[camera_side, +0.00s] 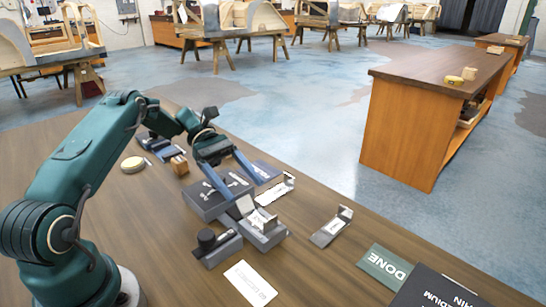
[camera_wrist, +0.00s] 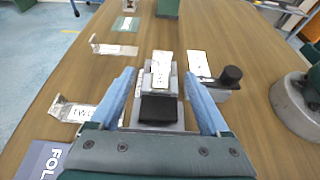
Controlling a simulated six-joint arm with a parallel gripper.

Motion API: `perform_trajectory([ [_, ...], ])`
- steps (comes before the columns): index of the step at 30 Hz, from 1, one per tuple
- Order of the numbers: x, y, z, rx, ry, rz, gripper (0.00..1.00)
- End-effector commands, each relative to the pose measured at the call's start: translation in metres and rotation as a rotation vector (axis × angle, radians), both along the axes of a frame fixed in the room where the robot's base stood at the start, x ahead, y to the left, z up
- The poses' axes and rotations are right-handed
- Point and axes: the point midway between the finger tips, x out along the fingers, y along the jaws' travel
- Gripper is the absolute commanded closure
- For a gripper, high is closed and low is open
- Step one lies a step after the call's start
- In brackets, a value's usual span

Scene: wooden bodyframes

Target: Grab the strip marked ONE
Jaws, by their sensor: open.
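My gripper (camera_side: 243,190) is open, its blue fingers pointing down above the bench; in the wrist view its fingertips (camera_wrist: 160,73) are apart with nothing gripped. Below and between them is a grey fixture (camera_wrist: 158,126) with a dark pad. A pale strip (camera_wrist: 162,68) with small markings rests on the fixture's far part, and it also shows in the side view (camera_side: 259,218). A bent metal strip marked TWO (camera_wrist: 78,112) lies left of the fixture. Another bent strip (camera_wrist: 112,48) lies further off; it shows in the side view (camera_side: 333,226). I cannot read ONE on any strip.
A green DONE mat (camera_side: 385,266) lies at the right, beside a dark sign (camera_side: 430,290). A tape roll (camera_side: 132,164) and wooden block (camera_side: 179,165) lie behind. Bare bench lies between strips and mat.

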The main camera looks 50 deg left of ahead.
Motion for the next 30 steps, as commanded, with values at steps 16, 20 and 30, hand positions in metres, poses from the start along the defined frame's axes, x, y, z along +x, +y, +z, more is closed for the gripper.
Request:
perform_trajectory([
  [16,-0.001,-0.043,-0.018,-0.001,0.0,-0.002,0.2],
  [20,-0.004,-0.057,-0.025,-0.002,0.003,-0.004,0.2],
  [30,-0.004,-0.084,-0.038,0.0,0.0,0.0,0.2],
])
